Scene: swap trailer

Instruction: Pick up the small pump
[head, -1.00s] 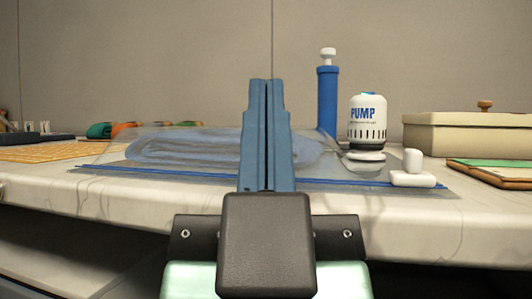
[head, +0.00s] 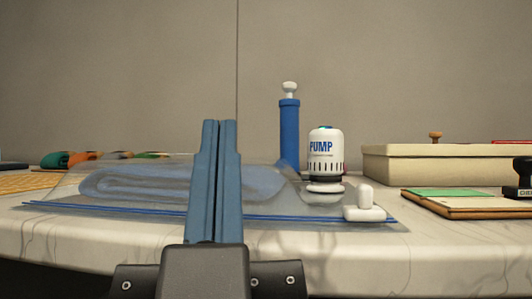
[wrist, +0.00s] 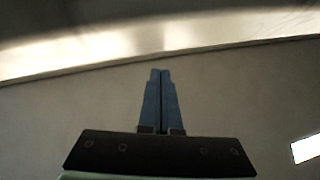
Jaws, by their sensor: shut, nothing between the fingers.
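The small pump (head: 325,150) is a white rounded canister with blue "PUMP" lettering and dark vents. It stands upright on the counter in the head view, over the back right part of a clear bag. My gripper (head: 220,124) is in front of the bag, left of the pump and nearer to me, with its blue fingers together and empty. In the wrist view the shut fingers (wrist: 161,72) point at a plain surface below a bright edge. The pump is not in the wrist view.
A clear bag (head: 275,208) holds a folded blue cloth (head: 120,184). A tall blue hand pump (head: 289,133) stands behind. A white valve piece (head: 364,207) lies at the bag's front right. A beige box (head: 450,165), boards (head: 470,207) and a black stamp (head: 524,184) are farther right.

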